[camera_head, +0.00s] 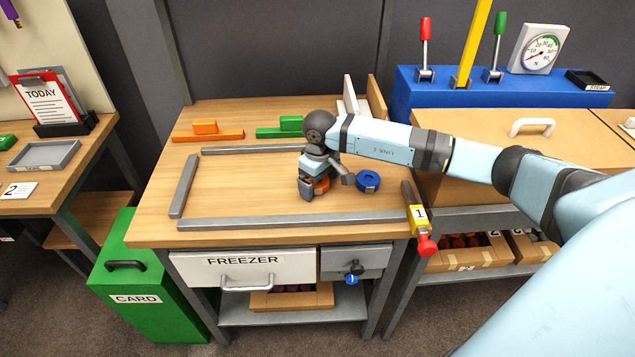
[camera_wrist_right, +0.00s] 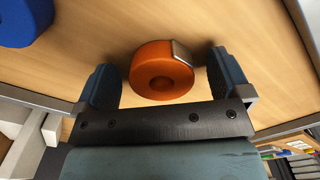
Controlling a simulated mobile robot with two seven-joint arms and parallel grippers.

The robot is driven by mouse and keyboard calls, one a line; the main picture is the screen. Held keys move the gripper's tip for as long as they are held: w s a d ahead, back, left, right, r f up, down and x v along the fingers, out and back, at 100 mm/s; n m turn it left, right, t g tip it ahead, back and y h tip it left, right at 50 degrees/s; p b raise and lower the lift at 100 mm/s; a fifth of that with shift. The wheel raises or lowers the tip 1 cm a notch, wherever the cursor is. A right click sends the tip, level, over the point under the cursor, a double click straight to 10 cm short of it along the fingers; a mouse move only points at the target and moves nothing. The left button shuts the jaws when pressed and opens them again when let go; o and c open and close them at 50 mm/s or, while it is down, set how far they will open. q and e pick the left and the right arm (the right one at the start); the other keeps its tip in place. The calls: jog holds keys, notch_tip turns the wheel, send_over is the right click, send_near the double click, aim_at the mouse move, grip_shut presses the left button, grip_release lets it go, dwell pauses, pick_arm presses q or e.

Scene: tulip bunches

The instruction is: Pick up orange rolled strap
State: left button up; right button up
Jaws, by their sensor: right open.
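The orange rolled strap (camera_head: 321,185) lies on the wooden table top inside a frame of grey bars. In the head view it is partly hidden by my right gripper (camera_head: 322,187), which is low over it. In the right wrist view the strap (camera_wrist_right: 161,72) is a round roll with a metal buckle at its upper right. It lies between the two fingers of my right gripper (camera_wrist_right: 162,80), with a gap on each side. The right gripper is open. A blue rolled strap (camera_head: 368,181) lies just right of the gripper. My left gripper does not show.
Grey bars (camera_head: 290,222) edge the work area on the table. Orange (camera_head: 208,133) and green (camera_head: 280,128) pieces stand behind it. A yellow and red clamp marked 1 (camera_head: 420,222) is at the right front corner. The table's left middle is clear.

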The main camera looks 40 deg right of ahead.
jog(key=c, duration=1)
jog(key=shift+r, duration=0.15)
